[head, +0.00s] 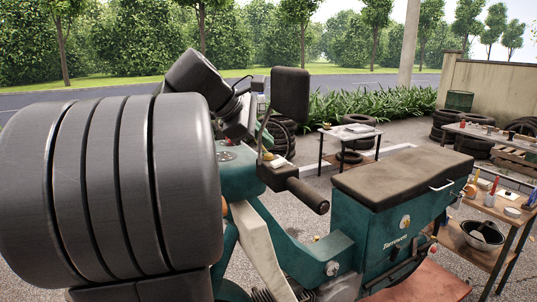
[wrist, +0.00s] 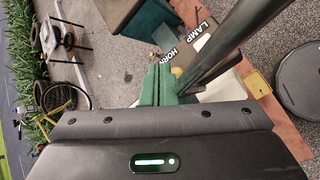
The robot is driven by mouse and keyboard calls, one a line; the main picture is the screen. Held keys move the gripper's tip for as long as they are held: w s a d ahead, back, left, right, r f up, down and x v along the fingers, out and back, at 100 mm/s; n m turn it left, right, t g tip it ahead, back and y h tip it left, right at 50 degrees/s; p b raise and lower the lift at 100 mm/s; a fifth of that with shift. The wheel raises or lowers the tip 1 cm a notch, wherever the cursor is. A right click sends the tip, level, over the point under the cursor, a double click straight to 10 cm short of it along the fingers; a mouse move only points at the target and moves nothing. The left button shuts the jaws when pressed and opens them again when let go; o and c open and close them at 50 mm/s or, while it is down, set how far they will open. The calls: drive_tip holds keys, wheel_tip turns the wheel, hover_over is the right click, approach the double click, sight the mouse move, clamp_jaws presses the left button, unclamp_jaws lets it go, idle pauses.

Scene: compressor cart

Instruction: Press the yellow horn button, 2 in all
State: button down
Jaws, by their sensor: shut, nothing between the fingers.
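The yellow horn button (head: 268,156) shows small on the dark switch box at the inner end of the handlebar grip in the head view. In the wrist view, a yellow spot, seemingly the button (wrist: 177,72), sits just below the word HORN (wrist: 168,58). My gripper (wrist: 158,67) shows as two green fingers, shut together and empty. Its tips appear just left of the yellow spot in the wrist view. I cannot tell the gap in depth or whether they touch anything.
The LAMP label (wrist: 200,34) lies beside HORN. A thick dark bar (wrist: 235,40) crosses close to the right of my fingers. In the head view, a black mirror (head: 290,95) stands above the black grip (head: 307,195). A teal box with a dark seat (head: 400,175) lies to the right.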

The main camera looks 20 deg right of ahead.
drive_tip(key=shift+f, duration=0.15)
idle(0.5)
drive_tip(key=shift+f, duration=0.3)
drive_tip(key=shift+f, duration=0.45)
idle(0.6)
drive_tip(key=shift+r, duration=0.1)
drive_tip(key=shift+r+p, duration=0.8)
wheel_tip(320, 180, up, 3)
drive_tip(key=p, duration=0.3)
drive_tip(key=shift+r, duration=0.1)
drive_tip(key=shift+r+p, duration=0.5)
drive_tip(key=shift+r, duration=0.4)
